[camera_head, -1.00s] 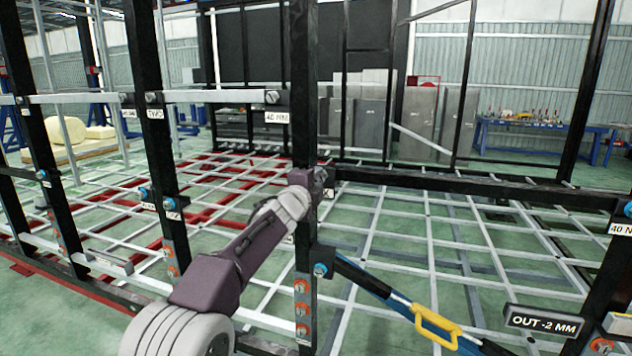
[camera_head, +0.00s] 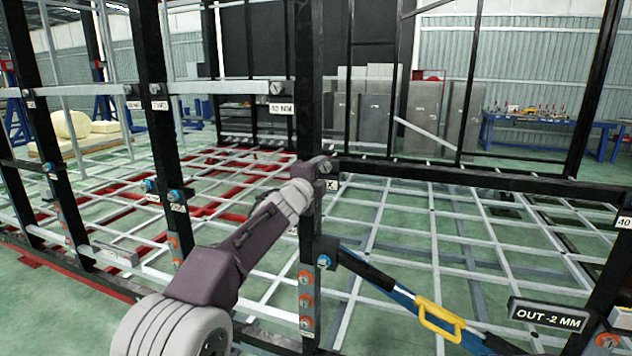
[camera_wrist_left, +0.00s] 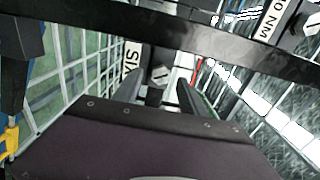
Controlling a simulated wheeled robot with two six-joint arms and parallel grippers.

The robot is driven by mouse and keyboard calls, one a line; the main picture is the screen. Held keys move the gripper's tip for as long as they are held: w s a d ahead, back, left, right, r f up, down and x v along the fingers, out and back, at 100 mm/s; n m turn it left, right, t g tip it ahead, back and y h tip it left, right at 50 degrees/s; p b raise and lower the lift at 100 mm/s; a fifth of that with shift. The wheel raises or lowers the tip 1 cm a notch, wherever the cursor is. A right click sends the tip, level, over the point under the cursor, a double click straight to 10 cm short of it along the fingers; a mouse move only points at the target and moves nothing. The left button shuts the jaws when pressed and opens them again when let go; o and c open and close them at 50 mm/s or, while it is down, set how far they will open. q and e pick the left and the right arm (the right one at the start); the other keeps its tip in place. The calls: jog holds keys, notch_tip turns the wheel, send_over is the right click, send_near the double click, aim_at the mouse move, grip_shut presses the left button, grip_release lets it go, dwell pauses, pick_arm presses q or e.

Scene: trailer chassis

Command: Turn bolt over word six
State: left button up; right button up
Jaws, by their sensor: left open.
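A white label with the word SIX (camera_wrist_left: 132,62) shows in the left wrist view on a dark steel post. A grey hex bolt head (camera_wrist_left: 162,73) is beside it, just beyond my fingers. In the head view only the end of the label (camera_head: 331,184) shows, right of the post; my gripper hides the rest. My left gripper (camera_head: 313,178) is at the post, close to the bolt. In the left wrist view its two fingers (camera_wrist_left: 160,90) are apart, with the bolt ahead of the gap. I cannot tell whether they touch it. My right gripper is not in view.
A black crossbar (camera_wrist_left: 160,38) crosses the left wrist view near the fingers. Other labelled posts, such as one marked TWO (camera_head: 159,106), stand to the left.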

pick_arm(q)
jog(key=s+a+r+y+p, duration=0.1)
jog(key=s+a+r+p, duration=0.1)
jog(key=s+a+r, duration=0.4)
jog(key=s+a+f+n+g+y+p, duration=0.25)
jog(key=s+a+f+n, duration=0.25)
jog(key=f, duration=0.6)
jog(key=s+a+f+n+g+y+p, duration=0.2)
jog(key=s+a+f+n+g+p, duration=0.3)
jog(key=f, duration=0.5)
jog(key=s+f+n+g, duration=0.4)
jog(key=s+f+n, duration=0.2)
jog(key=s, duration=0.6)
jog(key=s+f+n+g, duration=0.4)
jog(key=s+f+n, duration=0.2)
jog(key=s+f, duration=0.5)
jog(key=shift+s+a, duration=0.35)
jog(key=shift+s, duration=0.65)
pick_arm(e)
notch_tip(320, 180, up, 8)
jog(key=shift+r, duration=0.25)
pick_arm(q)
jog(key=shift+g, duration=0.25)
